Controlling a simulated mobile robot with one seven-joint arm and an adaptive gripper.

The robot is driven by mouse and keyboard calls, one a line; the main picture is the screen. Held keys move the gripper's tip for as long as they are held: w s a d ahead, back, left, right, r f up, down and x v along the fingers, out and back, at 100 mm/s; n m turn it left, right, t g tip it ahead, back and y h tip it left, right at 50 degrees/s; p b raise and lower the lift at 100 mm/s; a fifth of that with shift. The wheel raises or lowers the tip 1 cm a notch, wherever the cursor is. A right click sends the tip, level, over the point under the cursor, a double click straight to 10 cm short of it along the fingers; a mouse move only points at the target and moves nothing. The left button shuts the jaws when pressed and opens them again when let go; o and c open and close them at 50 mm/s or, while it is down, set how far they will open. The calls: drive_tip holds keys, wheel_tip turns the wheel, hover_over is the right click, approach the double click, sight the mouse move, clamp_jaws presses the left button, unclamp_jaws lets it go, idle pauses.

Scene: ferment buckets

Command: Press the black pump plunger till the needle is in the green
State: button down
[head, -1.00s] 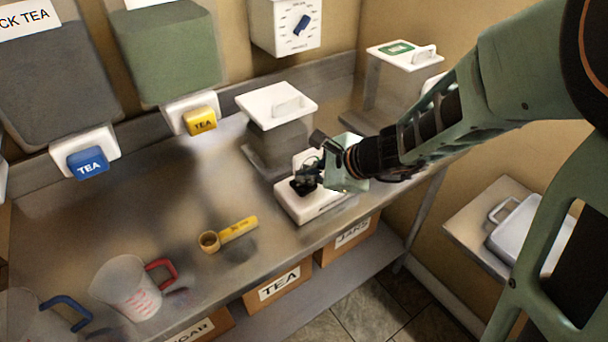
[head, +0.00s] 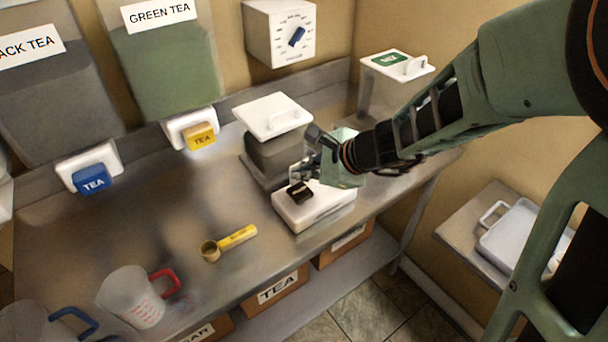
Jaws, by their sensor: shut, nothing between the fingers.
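A white pump box (head: 322,210) stands on the steel counter near its front right edge. The black plunger (head: 299,193) sits on its top, with a pale yellowish mark across it. My gripper (head: 303,172) is shut and empty, just above and behind the plunger, with a small visible gap between them. The gripper and wrist hide the back of the white box. I cannot make out a gauge, needle or green zone on it.
A lidded grey container (head: 275,150) stands close behind the gripper. A white dial box (head: 283,35) hangs on the wall. The counter's middle (head: 150,220) is clear.

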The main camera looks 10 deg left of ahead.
wheel_tip(320, 180, up, 3)
drive_tip(key=shift+f+p, duration=0.15)
drive_tip(key=shift+p, duration=0.65)
idle(1.4)
